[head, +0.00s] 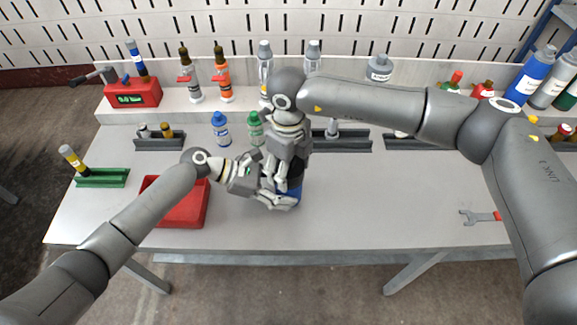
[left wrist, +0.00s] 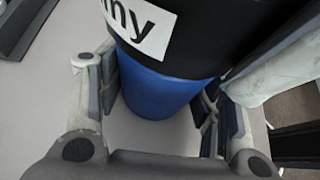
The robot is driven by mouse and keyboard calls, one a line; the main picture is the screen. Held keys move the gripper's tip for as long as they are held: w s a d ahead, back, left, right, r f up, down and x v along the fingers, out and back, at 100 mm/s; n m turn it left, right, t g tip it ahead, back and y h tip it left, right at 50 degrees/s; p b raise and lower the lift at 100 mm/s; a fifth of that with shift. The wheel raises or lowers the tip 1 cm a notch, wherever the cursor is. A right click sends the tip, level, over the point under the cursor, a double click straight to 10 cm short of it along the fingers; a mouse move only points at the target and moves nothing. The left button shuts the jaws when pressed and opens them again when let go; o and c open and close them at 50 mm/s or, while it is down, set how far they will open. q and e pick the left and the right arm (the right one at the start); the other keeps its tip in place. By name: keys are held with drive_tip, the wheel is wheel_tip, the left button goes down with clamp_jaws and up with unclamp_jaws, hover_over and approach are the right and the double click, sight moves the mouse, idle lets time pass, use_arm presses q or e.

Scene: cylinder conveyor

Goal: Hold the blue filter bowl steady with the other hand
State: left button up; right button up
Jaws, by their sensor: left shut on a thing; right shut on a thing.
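The blue filter bowl (head: 292,197) is upright on the front middle of the bench, mostly hidden by my grippers in the head view. In the left wrist view the blue bowl (left wrist: 160,95) shows below a black upper part (left wrist: 205,35) with a white label. My left gripper (head: 283,194) comes in low from the left and is shut on the blue bowl, with a finger on each side. My right gripper (head: 283,172) is above it, pointing down, and is shut on the black upper part. Its exact contact is hidden.
A red tray (head: 180,205) lies left of the grippers. A blue-capped bottle (head: 221,129) and a green-capped bottle (head: 255,130) stand behind. A green holder (head: 102,178) is at the far left. A wrench (head: 480,217) lies at the right.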

drive_tip(key=shift+n, duration=0.5)
drive_tip(key=n, duration=0.5)
drive_tip(key=shift+n, duration=0.4)
drive_tip(key=shift+n, duration=0.3)
drive_tip(key=n, duration=0.5)
drive_tip(key=shift+n, duration=0.3)
drive_tip(key=o, duration=1.2)
drive_tip(key=shift+c, duration=0.2)
